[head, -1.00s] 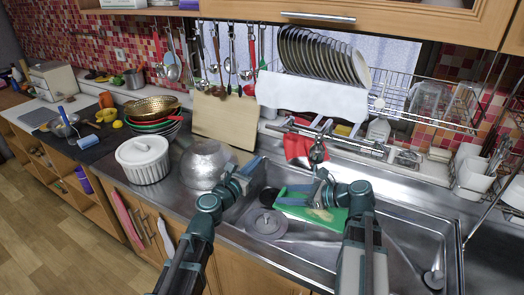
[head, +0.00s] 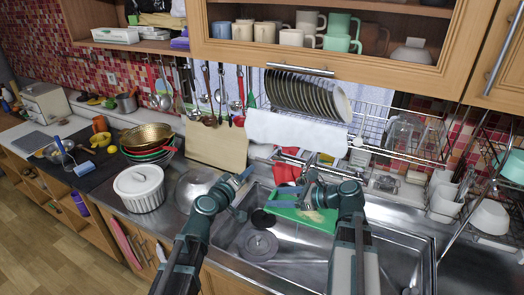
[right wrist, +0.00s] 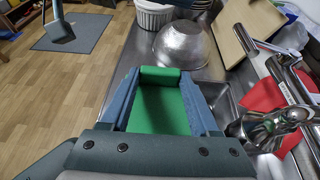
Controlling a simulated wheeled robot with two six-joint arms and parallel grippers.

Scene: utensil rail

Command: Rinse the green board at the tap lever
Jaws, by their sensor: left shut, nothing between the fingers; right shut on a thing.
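The green board (head: 316,217) is over the steel sink, close to the tap. My right gripper (head: 279,202) is shut on it. In the right wrist view the board (right wrist: 162,110) lies between the two fingers. The chrome tap (right wrist: 272,128) is just right of the gripper in that view; in the head view it is partly hidden behind my right wrist, so I cannot make out its lever clearly. My left gripper (head: 243,178) is shut and empty, above the sink's left edge beside a metal bowl.
The metal bowl (head: 190,190) and a white lidded pot (head: 139,188) stand left of the sink. A cutting board (head: 217,146) leans on the wall. A red cloth (right wrist: 262,92) hangs by the tap. A plate rack (head: 305,95) is above. The sink's right basin (head: 385,245) has free room.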

